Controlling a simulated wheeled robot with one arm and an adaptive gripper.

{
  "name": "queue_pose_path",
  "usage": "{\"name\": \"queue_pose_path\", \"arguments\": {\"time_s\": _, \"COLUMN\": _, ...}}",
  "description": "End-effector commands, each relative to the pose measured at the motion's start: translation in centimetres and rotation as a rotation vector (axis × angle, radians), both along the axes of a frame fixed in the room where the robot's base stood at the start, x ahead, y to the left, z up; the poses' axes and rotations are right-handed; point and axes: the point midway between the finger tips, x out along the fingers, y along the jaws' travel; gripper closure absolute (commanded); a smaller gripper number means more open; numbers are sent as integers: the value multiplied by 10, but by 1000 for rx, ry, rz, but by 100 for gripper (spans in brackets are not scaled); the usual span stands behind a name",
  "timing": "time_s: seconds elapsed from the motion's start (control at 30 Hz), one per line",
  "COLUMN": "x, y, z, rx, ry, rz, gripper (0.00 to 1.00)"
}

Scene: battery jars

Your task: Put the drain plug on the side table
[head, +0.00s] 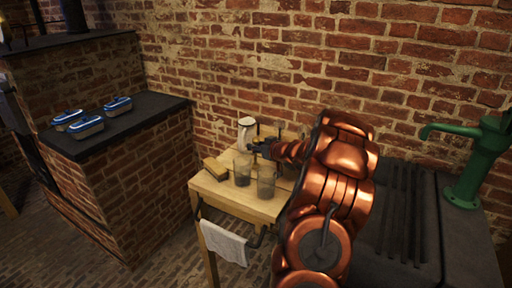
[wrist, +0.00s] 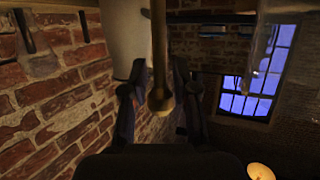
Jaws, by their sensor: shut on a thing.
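The wooden side table (head: 262,207) stands against the brick wall, in the middle of the head view. My gripper (head: 259,147) is over the back part of its top, close to the white jug (head: 246,126). In the wrist view my gripper (wrist: 158,98) is shut on a brass rod with a rounded end (wrist: 160,97), which looks like the drain plug. The white jug (wrist: 121,42) shows just behind the left finger there. In the head view the plug is too small and covered to make out, and I cannot tell whether it touches the table.
Two glass jars (head: 242,173) (head: 266,182) and a tan block (head: 215,169) stand on the table front. A towel (head: 223,242) hangs from its front rail. A stone sink (head: 462,240) with a green pump (head: 480,165) is at right.

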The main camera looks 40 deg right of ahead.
Motion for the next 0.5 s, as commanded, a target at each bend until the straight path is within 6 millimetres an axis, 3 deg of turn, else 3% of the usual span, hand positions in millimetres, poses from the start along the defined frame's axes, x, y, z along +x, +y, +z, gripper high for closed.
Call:
{"name": "queue_pose_path", "arguments": {"time_s": 0.37, "x": 0, "y": 0, "z": -2, "rx": -1, "ry": -2, "rz": -1, "gripper": 100}}
{"name": "queue_pose_path", "arguments": {"time_s": 0.4, "x": 0, "y": 0, "z": -2, "rx": -2, "ry": -1, "rz": 0, "gripper": 70}}
{"name": "queue_pose_path", "arguments": {"time_s": 0.5, "x": 0, "y": 0, "z": -2, "rx": -2, "ry": -1, "rz": 0, "gripper": 59}}
